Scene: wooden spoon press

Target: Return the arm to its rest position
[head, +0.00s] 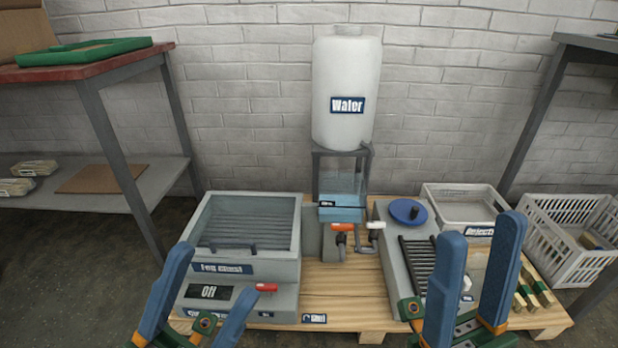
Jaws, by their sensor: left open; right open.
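My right gripper (473,284) is at the bottom right, in front of the grey roller unit (393,262). Its blue fingers stand apart, and I see nothing held between them. The fingers hide parts of both machines. The rest of both arms is outside the view.
A wooden pallet (345,299) carries the machines, the white "Water" tank (345,95) on its stand and the "Reject" tray (462,197). A white crate (575,265) stands at the right. A red-topped table (110,64) with a green tray (85,52) is at the left.

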